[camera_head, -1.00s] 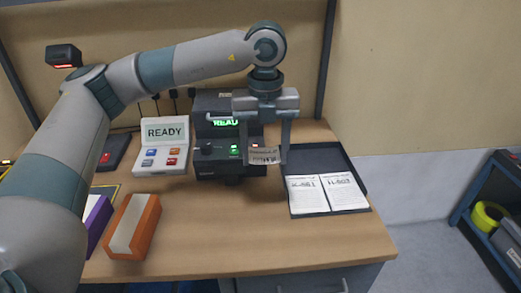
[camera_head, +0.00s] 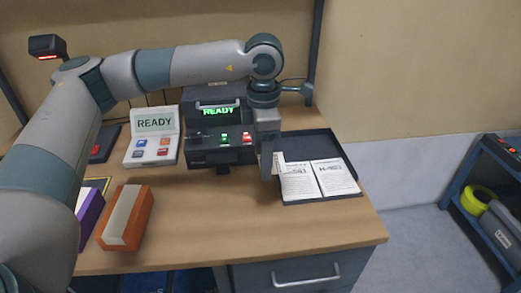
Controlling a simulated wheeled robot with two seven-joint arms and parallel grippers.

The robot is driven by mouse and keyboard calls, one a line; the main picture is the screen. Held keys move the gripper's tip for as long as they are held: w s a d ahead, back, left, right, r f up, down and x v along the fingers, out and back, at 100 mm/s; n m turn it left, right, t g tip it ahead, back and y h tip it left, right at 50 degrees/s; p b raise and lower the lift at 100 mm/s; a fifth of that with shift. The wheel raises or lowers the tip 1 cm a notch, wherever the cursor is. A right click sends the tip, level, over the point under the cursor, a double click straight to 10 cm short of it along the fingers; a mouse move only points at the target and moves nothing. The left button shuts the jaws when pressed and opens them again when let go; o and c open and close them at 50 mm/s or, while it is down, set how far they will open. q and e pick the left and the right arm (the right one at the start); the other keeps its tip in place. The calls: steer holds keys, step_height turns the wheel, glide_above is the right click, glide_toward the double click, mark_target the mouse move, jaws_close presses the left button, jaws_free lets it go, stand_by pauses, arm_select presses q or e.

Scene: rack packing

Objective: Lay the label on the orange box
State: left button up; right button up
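The orange box (camera_head: 138,221) lies on the desk at the left, with a pale strip along its top. My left gripper (camera_head: 268,172) is above the desk, between the label printer (camera_head: 215,152) and the black tray (camera_head: 302,142). It is turned nearly edge-on, so one finger hides the other. A small whitish label (camera_head: 279,158) shows just right of the fingers and appears held between them; most of it is hidden. My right gripper is not in view.
A purple box (camera_head: 91,213) lies close left of the orange box. A panel reading READY (camera_head: 154,124) stands behind. Two printed sheets (camera_head: 297,183) and (camera_head: 336,177) lie in the tray. The desk's front middle is clear.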

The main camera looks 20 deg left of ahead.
arm_select(q)
steer(key=m, duration=0.2)
steer(key=f+m, duration=0.1)
steer(key=m, duration=0.1)
steer(key=f+m, duration=0.1)
steer(key=m, duration=0.2)
steer(key=shift+d, duration=0.35)
steer(key=m, duration=0.2)
steer(key=f+m, duration=0.1)
steer(key=m, duration=0.2)
steer(key=shift+s+d+f+m, duration=0.1)
steer(key=shift+d+f+m, duration=0.1)
steer(key=shift+m, duration=0.1)
steer(key=f+m, duration=0.1)
steer(key=m, duration=0.3)
steer(key=f+m, duration=0.1)
steer(key=m, duration=0.3)
steer(key=f+m, duration=0.1)
steer(key=m, duration=0.3)
steer(key=shift+s+d, duration=0.2)
steer(key=shift+d, duration=0.2)
